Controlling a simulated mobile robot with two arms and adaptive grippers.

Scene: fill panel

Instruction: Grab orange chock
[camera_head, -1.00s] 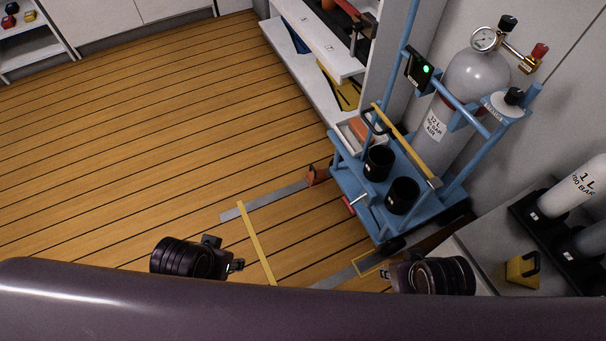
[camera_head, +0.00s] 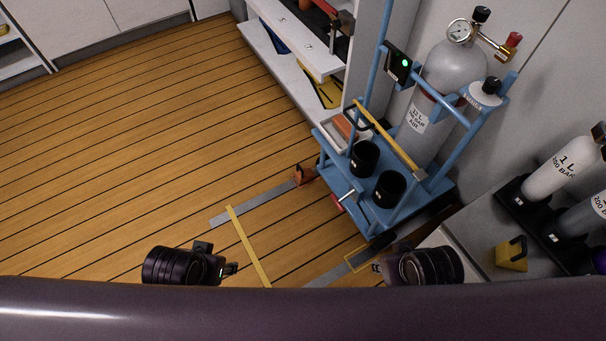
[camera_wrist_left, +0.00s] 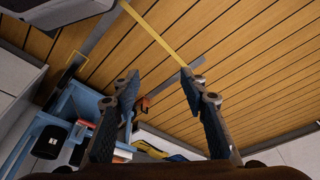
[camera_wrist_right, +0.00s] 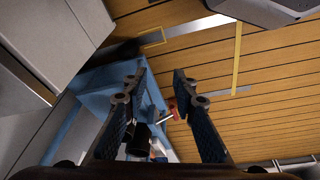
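The orange chock (camera_head: 304,174) lies on the wood floor at the left front corner of the blue gas trolley (camera_head: 350,205), at the end of a grey floor strip. In the left wrist view it seems to be the small orange piece (camera_wrist_left: 145,103) between the fingers, well beyond them. My left gripper (camera_head: 231,268) is left of and nearer than the chock in the head view, apart from it; its fingers (camera_wrist_left: 160,75) are open and empty. My right gripper (camera_head: 377,267) is near the trolley's front; its fingers (camera_wrist_right: 159,76) are open and empty.
The trolley carries a large grey cylinder (camera_head: 450,70) and two black cups. A yellow chock (camera_head: 512,254) sits on the counter at right, beside small cylinders (camera_head: 560,168). White shelves (camera_head: 285,75) stand behind the trolley. The floor at left is clear.

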